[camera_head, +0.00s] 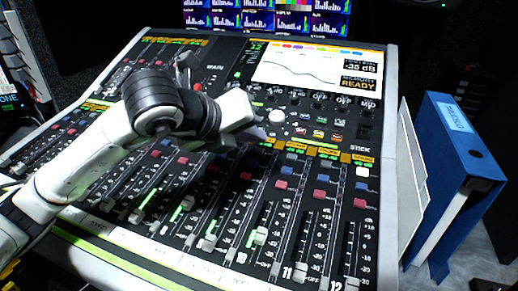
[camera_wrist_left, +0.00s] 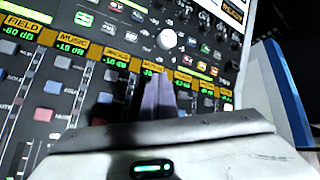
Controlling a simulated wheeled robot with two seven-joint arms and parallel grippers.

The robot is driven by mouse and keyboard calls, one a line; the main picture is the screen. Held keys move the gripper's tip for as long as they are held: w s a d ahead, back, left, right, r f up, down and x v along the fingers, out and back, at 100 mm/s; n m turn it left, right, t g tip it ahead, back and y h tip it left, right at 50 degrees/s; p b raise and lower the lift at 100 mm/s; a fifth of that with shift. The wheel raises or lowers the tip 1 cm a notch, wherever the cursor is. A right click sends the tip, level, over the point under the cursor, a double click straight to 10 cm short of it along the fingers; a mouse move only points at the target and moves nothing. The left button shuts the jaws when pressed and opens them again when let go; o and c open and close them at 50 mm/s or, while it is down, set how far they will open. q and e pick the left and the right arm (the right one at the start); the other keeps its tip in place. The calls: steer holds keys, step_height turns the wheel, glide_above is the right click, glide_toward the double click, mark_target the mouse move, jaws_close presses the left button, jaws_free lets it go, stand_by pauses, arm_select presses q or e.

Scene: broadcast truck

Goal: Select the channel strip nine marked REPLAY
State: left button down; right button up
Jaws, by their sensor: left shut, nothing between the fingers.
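The mixing console (camera_head: 391,200) fills the middle of the head view. Its strips 10, 11 and 12 are numbered at the front. Strip nine is the one just left of 10, with its white fader cap (camera_head: 210,243) low on its track; its upper part is partly hidden by my arm. In the left wrist view, FIELD and MUSIC labels are readable; the label right of MUSIC (camera_wrist_left: 119,60) is too blurred to read surely. My left gripper (camera_head: 262,132) is shut and empty over the label row; its fingers (camera_wrist_left: 158,98) also show in the wrist view. My right gripper is out of view.
The console's screen (camera_head: 310,68) reads READY. A round white knob (camera_head: 277,116) stands beyond my gripper. A blue binder (camera_head: 465,165) stands right of the console. Small monitors (camera_head: 265,15) are at the back. Several fader caps stick up from the front.

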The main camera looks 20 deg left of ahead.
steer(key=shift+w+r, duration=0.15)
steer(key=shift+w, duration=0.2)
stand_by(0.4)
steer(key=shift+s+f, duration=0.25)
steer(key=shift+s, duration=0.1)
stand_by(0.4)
arm_select(q)
steer(key=shift+f+b, duration=0.45)
steer(key=shift+b, duration=0.3)
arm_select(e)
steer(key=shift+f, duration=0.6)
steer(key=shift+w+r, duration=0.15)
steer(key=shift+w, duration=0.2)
